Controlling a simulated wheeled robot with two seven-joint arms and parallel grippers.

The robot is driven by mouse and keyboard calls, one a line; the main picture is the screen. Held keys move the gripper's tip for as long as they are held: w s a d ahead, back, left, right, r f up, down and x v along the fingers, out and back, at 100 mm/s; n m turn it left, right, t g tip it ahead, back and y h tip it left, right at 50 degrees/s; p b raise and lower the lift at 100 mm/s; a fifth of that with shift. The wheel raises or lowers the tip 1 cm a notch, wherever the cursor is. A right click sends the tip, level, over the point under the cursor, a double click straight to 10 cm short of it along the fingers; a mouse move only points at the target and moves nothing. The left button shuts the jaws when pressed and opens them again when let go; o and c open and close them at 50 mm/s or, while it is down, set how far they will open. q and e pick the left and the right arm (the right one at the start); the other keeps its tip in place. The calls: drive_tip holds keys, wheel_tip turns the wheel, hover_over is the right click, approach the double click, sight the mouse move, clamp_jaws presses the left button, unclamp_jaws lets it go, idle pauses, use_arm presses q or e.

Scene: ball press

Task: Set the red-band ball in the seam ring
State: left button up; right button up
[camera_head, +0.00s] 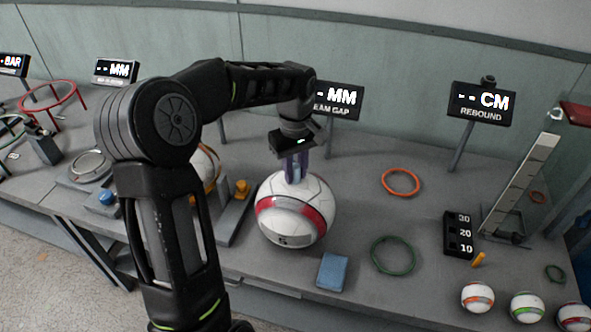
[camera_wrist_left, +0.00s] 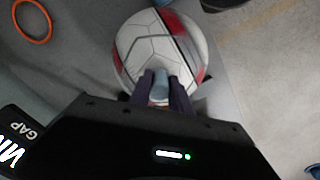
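The red-band ball (camera_head: 283,232) is white with a wide red band and dark seams, and stands at the middle of the bench. It fills the upper middle of the left wrist view (camera_wrist_left: 140,42). My left gripper (camera_head: 295,178) points straight down at the ball's top. In the left wrist view its two fingers (camera_wrist_left: 162,92) close on a small grey-blue stub (camera_wrist_left: 160,80) at the top of the ball. I cannot tell whether the ball touches the bench. No seam ring shows under it; the ball hides that spot. My right gripper is out of view.
A SEAM GAP display (camera_head: 338,98) stands behind the ball. A blue pad (camera_head: 332,272), a green ring (camera_head: 392,256) and an orange ring (camera_head: 400,182) lie to the right. Another ball (camera_head: 207,168) is partly hidden behind my arm. Small balls (camera_head: 477,298) sit at the front right.

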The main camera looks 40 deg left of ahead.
use_arm(q)
drive_tip(key=o, duration=0.4)
drive_tip(key=shift+r, duration=0.25)
wheel_tip(320, 180, up, 8)
drive_tip(key=shift+r, duration=0.2)
wheel_tip(320, 180, up, 4)
drive_tip(key=shift+f+p, duration=0.1)
drive_tip(key=shift+p, duration=1.15)
drive_tip(key=shift+f, duration=0.1)
